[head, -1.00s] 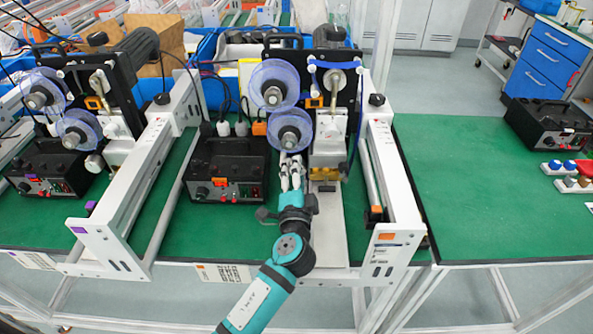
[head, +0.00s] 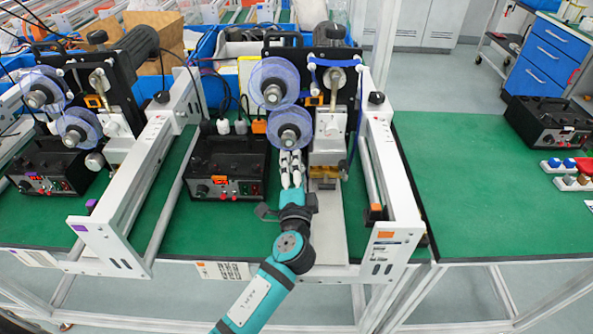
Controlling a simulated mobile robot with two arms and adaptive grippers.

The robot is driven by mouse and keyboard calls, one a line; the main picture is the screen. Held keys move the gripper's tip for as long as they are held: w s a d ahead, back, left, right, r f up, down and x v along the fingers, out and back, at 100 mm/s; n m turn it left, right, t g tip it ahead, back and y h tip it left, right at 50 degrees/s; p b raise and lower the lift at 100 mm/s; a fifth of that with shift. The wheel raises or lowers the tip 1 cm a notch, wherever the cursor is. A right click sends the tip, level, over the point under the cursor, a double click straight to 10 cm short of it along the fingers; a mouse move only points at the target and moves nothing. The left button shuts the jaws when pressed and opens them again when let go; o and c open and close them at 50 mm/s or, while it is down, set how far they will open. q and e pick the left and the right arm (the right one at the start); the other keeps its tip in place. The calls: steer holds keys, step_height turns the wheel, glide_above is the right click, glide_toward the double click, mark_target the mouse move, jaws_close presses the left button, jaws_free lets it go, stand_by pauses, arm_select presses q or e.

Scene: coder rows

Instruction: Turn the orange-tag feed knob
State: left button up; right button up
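A black control box (head: 229,158) with an orange tag (head: 219,180) on its front stands on the green bench left of centre. A small dark round knob (head: 202,190) sits on the left of its front panel, with other small controls to the right. Its markings are too small to read. My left gripper (head: 291,154) points away from me, to the right of this box and just below the lower blue reel (head: 290,129). It is apart from the knob. Its two pale fingers look close together, with nothing clearly between them; how far open they are is unclear. My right gripper is not in view.
A white frame rail (head: 386,190) with another orange tag (head: 386,236) stands right of my arm. A second white frame (head: 115,245) stands on the left, beside another black box (head: 45,165). The green bench (head: 490,200) on the right is mostly clear.

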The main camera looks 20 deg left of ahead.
arm_select(q)
steer(key=v, duration=1.2)
stand_by(0.8)
